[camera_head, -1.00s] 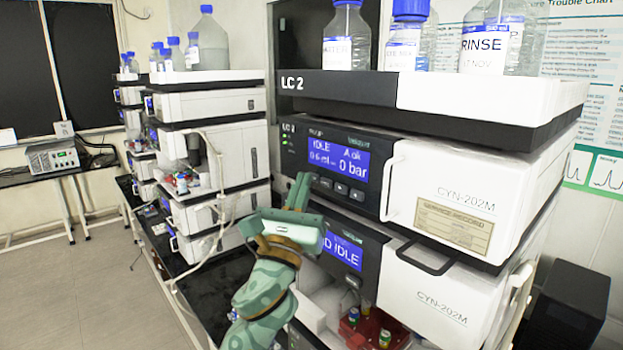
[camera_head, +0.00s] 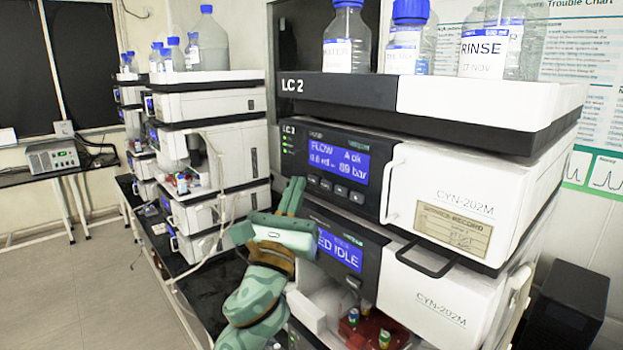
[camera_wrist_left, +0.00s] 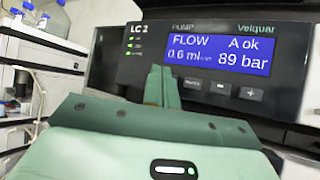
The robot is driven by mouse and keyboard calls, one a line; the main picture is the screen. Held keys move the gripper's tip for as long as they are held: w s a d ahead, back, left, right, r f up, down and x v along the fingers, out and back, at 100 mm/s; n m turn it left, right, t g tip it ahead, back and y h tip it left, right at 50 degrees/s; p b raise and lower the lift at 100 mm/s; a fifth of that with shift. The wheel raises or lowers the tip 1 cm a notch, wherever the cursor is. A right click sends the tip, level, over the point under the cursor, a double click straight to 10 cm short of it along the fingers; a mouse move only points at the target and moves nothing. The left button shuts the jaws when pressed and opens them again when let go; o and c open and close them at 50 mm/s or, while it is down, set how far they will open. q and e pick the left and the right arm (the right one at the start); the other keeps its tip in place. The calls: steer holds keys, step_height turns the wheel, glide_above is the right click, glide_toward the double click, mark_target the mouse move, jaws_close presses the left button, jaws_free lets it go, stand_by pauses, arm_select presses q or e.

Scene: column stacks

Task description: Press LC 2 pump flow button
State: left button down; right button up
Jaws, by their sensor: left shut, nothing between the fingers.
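The LC 2 pump module (camera_head: 290,160) has a dark front panel. Its blue display (camera_head: 338,161) reads FLOW, 0.6 ml, A ok, 89 bar; the display also shows in the wrist view (camera_wrist_left: 222,52). A row of small buttons (camera_head: 341,191) runs below the display. In the wrist view, three buttons (camera_wrist_left: 221,87) show, and the panel left of them is hidden behind my fingers. My left gripper (camera_head: 297,184) is shut and empty. Its fingertips (camera_wrist_left: 163,72) stand in front of the panel at the left end of the button row; I cannot tell whether they touch it. My right gripper is not in view.
A solvent tray (camera_head: 470,100) with bottles (camera_head: 347,40) sits above the pump. Protruding handles (camera_head: 392,190) stand at the right. Another instrument stack (camera_head: 212,105) is at the left.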

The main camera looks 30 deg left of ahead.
arm_select(q)
steer(key=s, duration=0.1)
steer(key=s+a, duration=0.1)
steer(key=s, duration=0.1)
steer(key=s+a+p, duration=0.1)
steer(key=shift+s, duration=0.25)
stand_by(0.8)
